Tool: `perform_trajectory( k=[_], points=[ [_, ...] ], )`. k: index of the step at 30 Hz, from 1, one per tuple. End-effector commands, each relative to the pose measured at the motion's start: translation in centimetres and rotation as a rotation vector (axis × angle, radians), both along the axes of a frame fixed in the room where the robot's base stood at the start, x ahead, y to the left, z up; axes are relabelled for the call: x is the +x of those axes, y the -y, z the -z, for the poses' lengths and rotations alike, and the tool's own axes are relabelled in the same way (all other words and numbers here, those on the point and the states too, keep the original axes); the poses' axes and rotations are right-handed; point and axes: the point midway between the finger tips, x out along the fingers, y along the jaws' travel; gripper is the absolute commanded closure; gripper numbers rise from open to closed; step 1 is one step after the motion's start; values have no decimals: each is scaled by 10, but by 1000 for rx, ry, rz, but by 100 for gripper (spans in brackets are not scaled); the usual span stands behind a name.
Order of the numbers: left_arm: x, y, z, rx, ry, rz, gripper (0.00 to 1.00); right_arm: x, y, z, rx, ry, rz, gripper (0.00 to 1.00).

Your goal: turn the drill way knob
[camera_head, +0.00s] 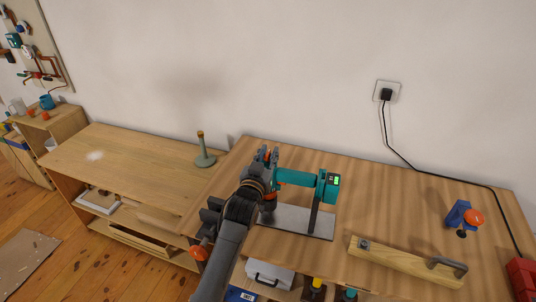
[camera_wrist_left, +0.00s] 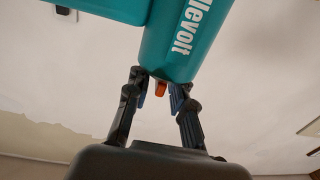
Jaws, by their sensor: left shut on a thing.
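A teal drill (camera_head: 296,177) lies level above a grey plate (camera_head: 300,224) on the workbench, with a dark post under its right end. A lit green display shows at that end. In the left wrist view the drill's teal body (camera_wrist_left: 180,45) fills the top. A small orange knob (camera_wrist_left: 160,89) sticks out at its lower end. My left gripper (camera_head: 268,157) is at the drill's left end, its fingers on either side of the knob in the left wrist view (camera_wrist_left: 158,98). It is shut on the drill's end; the exact contact is hard to see. My right gripper is not in view.
A black cord (camera_head: 430,173) runs from the wall socket (camera_head: 387,93). A green stand (camera_head: 204,150) is on the lower table at left.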

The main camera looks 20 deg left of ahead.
Motion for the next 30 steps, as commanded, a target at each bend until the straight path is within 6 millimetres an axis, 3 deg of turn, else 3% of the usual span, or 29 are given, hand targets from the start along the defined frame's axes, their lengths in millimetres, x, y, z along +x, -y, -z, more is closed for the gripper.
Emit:
perform_trajectory(
  k=[10, 11, 12, 23, 30],
  points=[
    [0, 0, 4, 0, -9, -1, 100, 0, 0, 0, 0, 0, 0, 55],
    [0, 0, 4, 0, -9, -1, 74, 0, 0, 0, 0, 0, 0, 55],
    [0, 0, 4, 0, -8, -1, 69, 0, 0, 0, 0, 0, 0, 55],
    [-4, 0, 2, 0, -3, -1, 69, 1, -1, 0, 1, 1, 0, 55],
    [-38, 1, 3, -1, -5, 0, 69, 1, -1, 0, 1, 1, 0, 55]
  ],
)
